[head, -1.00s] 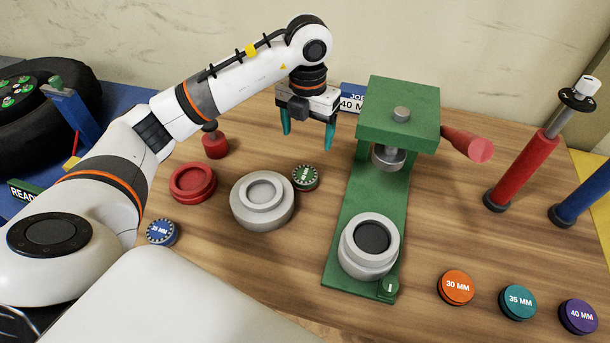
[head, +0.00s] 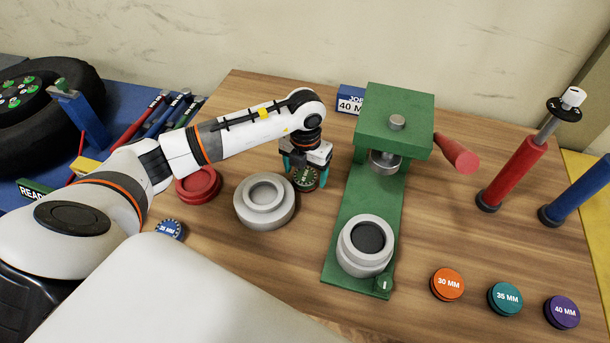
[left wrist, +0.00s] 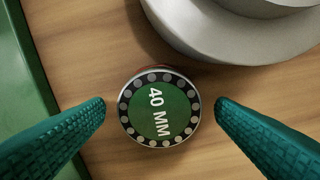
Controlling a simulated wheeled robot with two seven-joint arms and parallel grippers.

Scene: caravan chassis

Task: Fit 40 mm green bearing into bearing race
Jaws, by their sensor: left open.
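The green 40 mm bearing (head: 306,179) lies on the wooden table, just right of a grey stepped ring (head: 264,200). My left gripper (head: 306,184) is lowered over it, open. In the left wrist view the bearing (left wrist: 160,107) lies label up between the two teal fingertips (left wrist: 160,103), with a gap on each side. A grey cup-like ring with a dark opening (head: 367,246), which looks like the bearing race, sits on the base of the green press (head: 372,200). My right gripper is not in view.
The green press column and its red handle (head: 456,153) stand right of my gripper. A red ring (head: 198,184) and a blue 35 mm bearing (head: 170,230) lie left. Orange (head: 447,284), teal (head: 505,299) and purple (head: 562,311) caps lie front right.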

